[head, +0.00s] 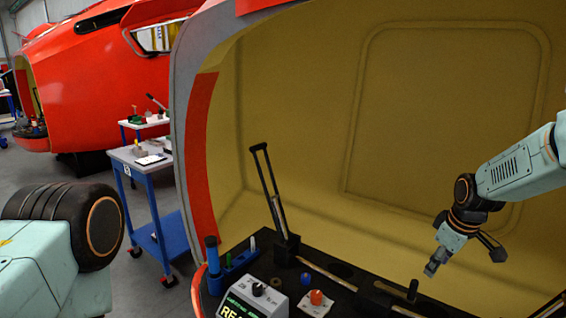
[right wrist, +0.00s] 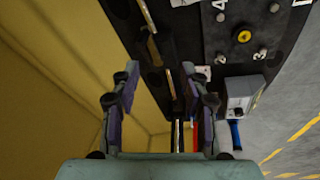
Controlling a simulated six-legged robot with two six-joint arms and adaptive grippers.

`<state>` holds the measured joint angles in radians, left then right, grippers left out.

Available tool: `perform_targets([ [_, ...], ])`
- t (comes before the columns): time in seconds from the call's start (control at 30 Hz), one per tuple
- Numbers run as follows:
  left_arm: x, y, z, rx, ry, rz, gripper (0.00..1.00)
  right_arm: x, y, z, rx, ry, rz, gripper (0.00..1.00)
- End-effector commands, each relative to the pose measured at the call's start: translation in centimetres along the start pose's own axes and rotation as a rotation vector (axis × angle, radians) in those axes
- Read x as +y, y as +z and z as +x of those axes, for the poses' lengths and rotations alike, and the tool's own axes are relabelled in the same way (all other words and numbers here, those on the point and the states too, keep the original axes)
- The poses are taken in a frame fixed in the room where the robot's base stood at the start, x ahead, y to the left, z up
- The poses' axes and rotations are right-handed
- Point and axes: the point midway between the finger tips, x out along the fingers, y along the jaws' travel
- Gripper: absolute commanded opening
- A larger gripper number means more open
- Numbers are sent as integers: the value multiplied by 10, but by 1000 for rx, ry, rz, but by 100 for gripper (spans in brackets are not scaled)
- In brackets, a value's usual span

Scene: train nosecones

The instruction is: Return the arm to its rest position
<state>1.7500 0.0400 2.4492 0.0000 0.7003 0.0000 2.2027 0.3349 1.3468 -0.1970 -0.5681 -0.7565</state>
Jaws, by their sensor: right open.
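My right arm comes in from the right in the head view, inside the yellow-lined nosecone (head: 450,100). Its gripper (head: 434,268) hangs above the right part of the black console (head: 345,275). In the right wrist view my right gripper (right wrist: 163,95) has its two fingers wide apart, with nothing between them. The console (right wrist: 215,45) lies beyond the fingers there. My left gripper does not show. A teal link with a black ribbed joint at the lower left of the head view is part of my body.
A blue cart (head: 150,185) and another red nosecone (head: 95,85) stand at the left.

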Motion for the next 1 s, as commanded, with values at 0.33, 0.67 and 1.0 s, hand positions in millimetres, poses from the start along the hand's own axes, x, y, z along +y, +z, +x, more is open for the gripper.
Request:
perform_targets([
  [0.33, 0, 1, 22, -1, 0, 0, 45, -114, 44, 102, 124, 15, 389, 45],
  [0.67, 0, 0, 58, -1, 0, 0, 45, -268, 179, 168, 46, -12, 678, 45],
  [1.0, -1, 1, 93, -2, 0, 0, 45, -383, 318, 171, -230, -66, 663, 45],
])
